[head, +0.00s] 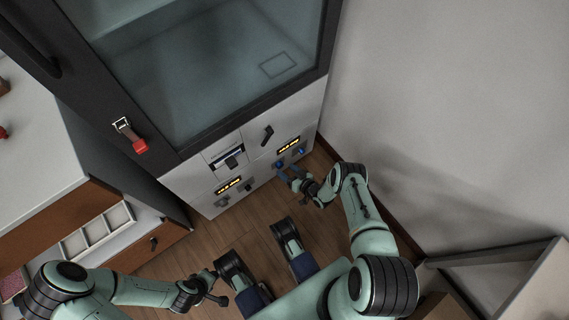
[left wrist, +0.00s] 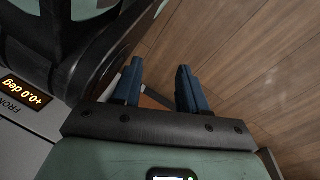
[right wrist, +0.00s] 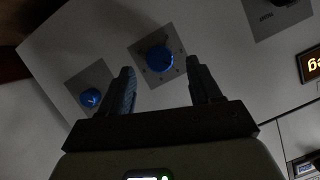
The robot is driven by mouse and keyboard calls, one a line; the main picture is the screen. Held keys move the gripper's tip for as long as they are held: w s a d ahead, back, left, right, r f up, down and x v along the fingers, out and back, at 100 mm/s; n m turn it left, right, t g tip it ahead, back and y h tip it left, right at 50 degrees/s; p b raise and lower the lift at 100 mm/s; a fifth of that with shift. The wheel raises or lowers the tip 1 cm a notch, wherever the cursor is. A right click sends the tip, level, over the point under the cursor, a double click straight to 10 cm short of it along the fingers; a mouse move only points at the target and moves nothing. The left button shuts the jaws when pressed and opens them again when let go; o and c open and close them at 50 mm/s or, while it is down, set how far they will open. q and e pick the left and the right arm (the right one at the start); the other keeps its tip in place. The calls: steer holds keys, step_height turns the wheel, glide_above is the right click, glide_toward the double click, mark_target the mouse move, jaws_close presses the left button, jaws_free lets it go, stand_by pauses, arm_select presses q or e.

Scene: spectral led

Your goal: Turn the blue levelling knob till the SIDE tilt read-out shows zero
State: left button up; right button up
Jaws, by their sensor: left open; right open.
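Two blue knobs sit on square grey plates on the white panel in the right wrist view. One knob (right wrist: 160,58) lies ahead of the gap between the fingers of my right gripper (right wrist: 160,88); the other knob (right wrist: 93,98) is to its left, beyond the left finger. The right gripper is open and empty, and also shows close to the panel in the head view (head: 288,176). An amber read-out (head: 288,146) is above the knobs; its digits and label are not legible. My left gripper (left wrist: 160,88) is open and empty, away from the panel over the floor.
Another read-out (left wrist: 22,92) shows +0.0 deg with a FRONT label. A black handle (head: 267,133) and a dark switch (head: 231,161) are on the panel. A red tag (head: 139,146) hangs on the cabinet frame. A wall (head: 450,110) stands to the right.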

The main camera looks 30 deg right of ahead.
arm_select(q)
steer(key=w+d+r+t+p, duration=0.1)
steer(key=w+r+t+p, duration=0.1)
steer(key=w+r, duration=0.3)
steer(key=shift+d+r+p, duration=0.2)
steer(key=shift+r+p, duration=0.3)
steer(key=shift+p, duration=0.05)
arm_select(e)
steer(key=v, duration=1)
steer(key=shift+s, duration=0.2)
arm_select(q)
steer(key=shift+w, duration=0.1)
